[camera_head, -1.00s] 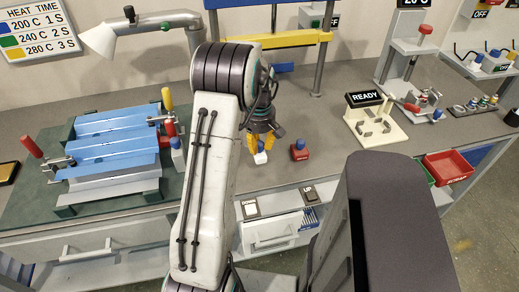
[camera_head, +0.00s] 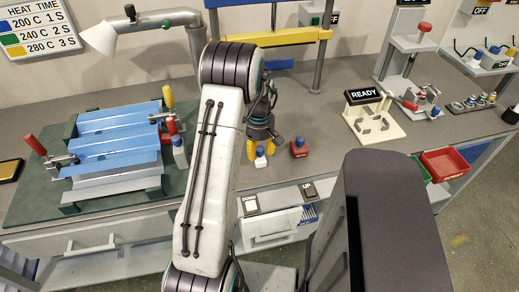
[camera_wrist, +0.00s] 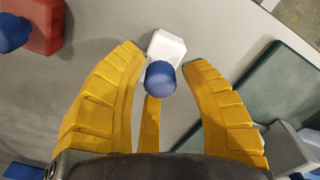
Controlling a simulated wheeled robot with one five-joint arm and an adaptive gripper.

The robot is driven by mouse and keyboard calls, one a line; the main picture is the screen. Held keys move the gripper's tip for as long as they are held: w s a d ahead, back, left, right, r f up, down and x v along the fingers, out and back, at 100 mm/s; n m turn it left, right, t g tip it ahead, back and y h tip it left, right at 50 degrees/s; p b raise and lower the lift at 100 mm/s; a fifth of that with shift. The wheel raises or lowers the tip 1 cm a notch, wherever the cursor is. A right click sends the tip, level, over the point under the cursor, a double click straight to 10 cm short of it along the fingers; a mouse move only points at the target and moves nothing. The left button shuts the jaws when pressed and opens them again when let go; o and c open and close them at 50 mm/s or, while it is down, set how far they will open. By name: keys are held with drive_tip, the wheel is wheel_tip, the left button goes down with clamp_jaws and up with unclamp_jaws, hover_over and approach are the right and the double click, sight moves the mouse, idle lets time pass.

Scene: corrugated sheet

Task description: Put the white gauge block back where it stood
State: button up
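The white gauge block (camera_head: 260,162), with a blue knob on top, stands on the grey bench in the middle of the head view. It also shows in the wrist view (camera_wrist: 167,45), where its knob partly covers it. My gripper (camera_head: 261,147) has yellow fingers and is at the block, from above and behind. In the wrist view, my gripper (camera_wrist: 166,62) is open, with its fingers on either side of the knob and visible gaps to both sides. The block appears to rest on the bench.
A red block (camera_head: 299,149) with a blue knob stands just right. A grey block (camera_head: 180,157) with a blue knob is left, beside the blue corrugated sheet (camera_head: 110,140) on its green base (camera_head: 30,205). A cream READY stand (camera_head: 378,125) is further right.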

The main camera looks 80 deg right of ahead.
sight(259, 149)
drive_tip(key=shift+o, duration=0.3)
drive_tip(key=shift+r, duration=0.1)
drive_tip(key=shift+r, duration=0.2)
wheel_tip(259, 149, up, 11)
drive_tip(key=b, duration=0.3)
drive_tip(key=w+a+r+n+t+h, duration=0.1)
drive_tip(key=w+a+r, duration=0.2)
drive_tip(key=w+a, duration=0.7)
drive_tip(key=w+a+r+n, duration=0.2)
drive_tip(key=w+a+r, duration=0.35)
drive_tip(key=w, duration=0.75)
drive_tip(key=w+a+f+n+t, duration=0.1)
drive_tip(key=w+a, duration=0.2)
drive_tip(key=a, duration=1.6)
drive_tip(key=s+a+f+n, duration=0.1)
drive_tip(key=s+a, duration=0.1)
drive_tip(key=a, duration=0.3)
drive_tip(key=s+a+f+t+y, duration=0.1)
drive_tip(key=s+a, duration=0.2)
drive_tip(key=a, duration=0.3)
drive_tip(key=shift+s+f+n, duration=0.25)
drive_tip(key=shift+f+n, duration=0.05)
drive_tip(key=shift+n, duration=0.1)
